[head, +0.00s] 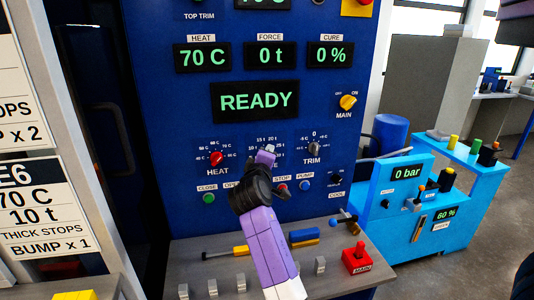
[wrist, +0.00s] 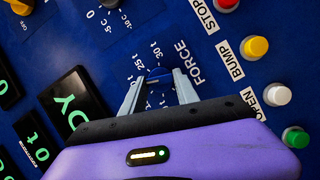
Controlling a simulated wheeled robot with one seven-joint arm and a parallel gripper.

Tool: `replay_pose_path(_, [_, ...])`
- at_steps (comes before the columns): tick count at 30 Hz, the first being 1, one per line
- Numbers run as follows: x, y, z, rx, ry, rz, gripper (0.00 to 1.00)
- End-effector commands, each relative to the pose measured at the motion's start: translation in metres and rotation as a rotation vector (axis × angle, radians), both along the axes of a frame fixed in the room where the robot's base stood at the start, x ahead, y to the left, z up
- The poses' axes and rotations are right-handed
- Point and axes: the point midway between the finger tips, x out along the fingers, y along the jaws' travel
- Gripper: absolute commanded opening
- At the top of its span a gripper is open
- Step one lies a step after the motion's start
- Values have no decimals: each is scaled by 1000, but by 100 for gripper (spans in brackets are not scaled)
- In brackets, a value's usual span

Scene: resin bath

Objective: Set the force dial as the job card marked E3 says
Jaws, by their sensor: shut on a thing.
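My gripper (head: 267,151) is at the blue press panel. In the wrist view its fingers (wrist: 157,80) are shut on the dark force dial (wrist: 158,74), one finger on each side. The label FORCE and the marks 25 t and 30 t show around it; its pointer setting cannot be made out. In the head view my gripper hides the dial. The force display (head: 270,55) reads 0 t. A job card marked E6 (head: 40,205) shows 70 C, 10 t, thick stops, bump x 1. A card above it (head: 20,90) is cut off, its mark out of view. No card marked E3 is readable.
The heat dial (head: 216,158) is left of my gripper and the trim dial (head: 314,148) is right. Push buttons, including a green one (head: 208,198), line the panel below. A grey bench (head: 215,265) with small blocks and a red main switch (head: 357,257) is underneath.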

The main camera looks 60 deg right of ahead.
Motion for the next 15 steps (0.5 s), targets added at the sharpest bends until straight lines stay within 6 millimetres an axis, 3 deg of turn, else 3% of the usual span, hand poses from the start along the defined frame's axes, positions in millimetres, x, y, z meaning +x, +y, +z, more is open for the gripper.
replay_pose_path(15, [-3, -2, 4, 318, -366, -4, 0])
